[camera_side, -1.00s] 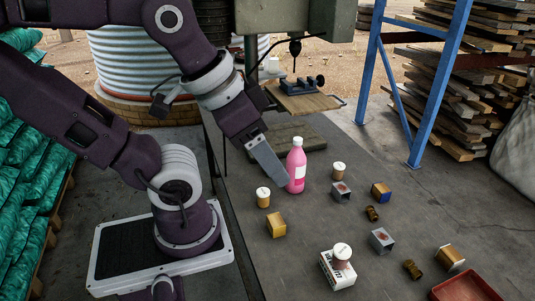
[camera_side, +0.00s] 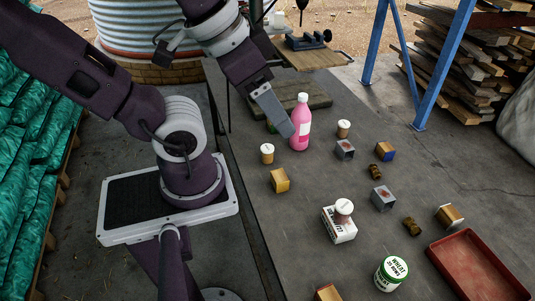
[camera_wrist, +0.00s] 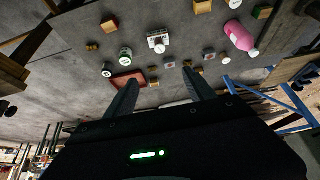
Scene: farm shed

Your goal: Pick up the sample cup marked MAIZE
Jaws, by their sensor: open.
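I cannot read MAIZE on any cup. In the side view, small white-lidded cups stand at the left (camera_side: 267,153), behind the bottle's right side (camera_side: 343,129) and on a white lettered box (camera_side: 339,228). A larger white and green cup marked WHEAT (camera_side: 391,274) stands at the front. In the wrist view, two green-labelled cups (camera_wrist: 125,54) (camera_wrist: 107,70) stand left of the box; their words are too small to read. My gripper (camera_side: 285,130) is above the table, close to the pink bottle in the side view. In the wrist view its fingers (camera_wrist: 161,80) are apart and empty.
A pink bottle (camera_side: 300,126) stands upright near my gripper. Wooden blocks (camera_side: 280,181), grey blocks (camera_side: 383,198) and brown pieces (camera_side: 412,227) are scattered about. A red tray (camera_side: 476,268) lies at the right front. A vise (camera_side: 308,41) sits behind. Bare table separates the objects.

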